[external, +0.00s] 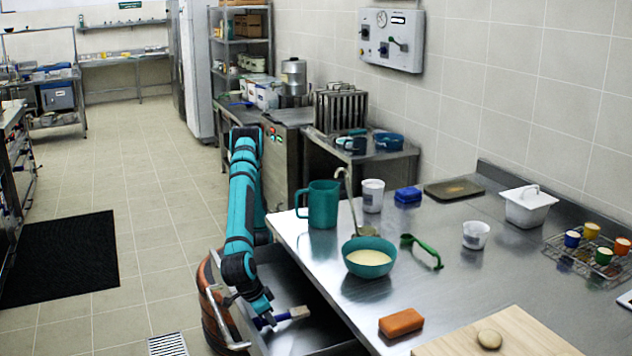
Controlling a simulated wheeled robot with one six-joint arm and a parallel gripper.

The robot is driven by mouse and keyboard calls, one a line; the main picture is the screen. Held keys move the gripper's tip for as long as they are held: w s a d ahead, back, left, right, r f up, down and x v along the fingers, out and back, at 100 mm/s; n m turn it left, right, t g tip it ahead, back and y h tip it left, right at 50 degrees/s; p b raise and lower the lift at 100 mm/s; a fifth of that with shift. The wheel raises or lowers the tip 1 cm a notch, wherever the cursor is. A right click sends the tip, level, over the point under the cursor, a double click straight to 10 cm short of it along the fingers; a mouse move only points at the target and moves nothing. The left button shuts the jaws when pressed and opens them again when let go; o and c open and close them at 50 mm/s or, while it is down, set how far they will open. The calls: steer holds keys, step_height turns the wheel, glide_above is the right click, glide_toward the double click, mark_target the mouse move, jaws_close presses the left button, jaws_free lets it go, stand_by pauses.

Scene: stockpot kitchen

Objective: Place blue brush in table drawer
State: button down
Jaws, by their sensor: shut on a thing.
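The table drawer (326,322) is pulled open under the left side of the steel table, with its silver bar handle (213,308) facing left. My gripper (264,312) reaches down over the front part of the drawer and is shut on the blue brush (294,313). The brush's pale head points right, over the drawer's inside, and its blue handle is partly hidden by the gripper. I cannot tell whether the brush touches the drawer floor.
On the steel table (345,290) stand a teal bowl (369,262) with a ladle, a teal jug (322,204), a green-handled tool (424,252), an orange block (401,323) and a cutting board (520,335). The table edge overhangs the drawer's right side.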

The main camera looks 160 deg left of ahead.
steer(key=shift+f, duration=0.4)
steer(key=shift+f, duration=0.1)
steer(key=c, duration=1.3)
jaws_free()
steer(key=shift+o, duration=0.2)
steer(key=v, duration=1.1)
steer(key=shift+r, duration=0.3)
steer(key=shift+d+r, duration=0.15)
steer(key=shift+r, duration=0.2)
